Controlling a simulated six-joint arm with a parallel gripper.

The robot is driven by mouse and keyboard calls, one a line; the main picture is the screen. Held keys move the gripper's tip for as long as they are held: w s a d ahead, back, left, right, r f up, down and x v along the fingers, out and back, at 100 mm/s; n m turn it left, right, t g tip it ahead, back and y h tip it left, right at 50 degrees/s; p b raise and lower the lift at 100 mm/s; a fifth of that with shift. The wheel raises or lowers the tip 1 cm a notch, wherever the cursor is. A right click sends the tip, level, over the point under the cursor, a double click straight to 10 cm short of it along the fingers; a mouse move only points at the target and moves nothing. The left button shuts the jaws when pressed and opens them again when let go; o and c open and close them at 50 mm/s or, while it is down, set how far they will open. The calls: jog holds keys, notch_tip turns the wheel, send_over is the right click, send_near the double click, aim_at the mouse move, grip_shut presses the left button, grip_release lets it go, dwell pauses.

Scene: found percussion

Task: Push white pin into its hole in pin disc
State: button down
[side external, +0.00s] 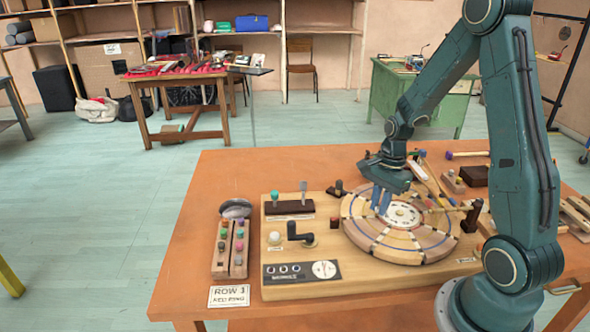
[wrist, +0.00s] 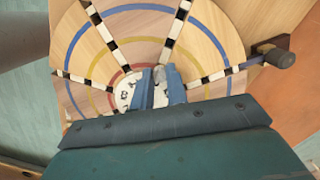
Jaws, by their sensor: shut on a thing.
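The pin disc (side external: 428,243) is a round wooden disc with segments, coloured rings and a pale centre plate. It lies on the wooden base board and also fills much of the wrist view (wrist: 125,48). My gripper (side external: 381,208) points down over the disc, near its pale centre. In the wrist view its blue fingers (wrist: 161,87) are close together over the centre plate, shut on a small pale piece (wrist: 159,74), taken as the white pin. The fingers hide most of it. I cannot tell whether its lower end touches the disc, and its hole cannot be made out.
A wooden rack (side external: 239,248) of coloured pins stands left of the board. A black crank (side external: 299,234) and a white knob (side external: 275,238) are on the board left of the disc. A mallet-like arm (side external: 471,214) stands at the disc's right edge.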

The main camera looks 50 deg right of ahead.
jog(key=shift+f, duration=0.3)
dwell(0.4)
jog(key=c, duration=1.3)
grip_release()
jog(key=shift+r, duration=0.1)
jog(key=r, duration=0.4)
jog(key=d+r, duration=0.1)
jog(key=r, duration=0.8)
jog(key=shift+s+d+r, duration=0.15)
jog(key=shift+d+r, duration=0.15)
jog(key=shift+a, duration=0.1)
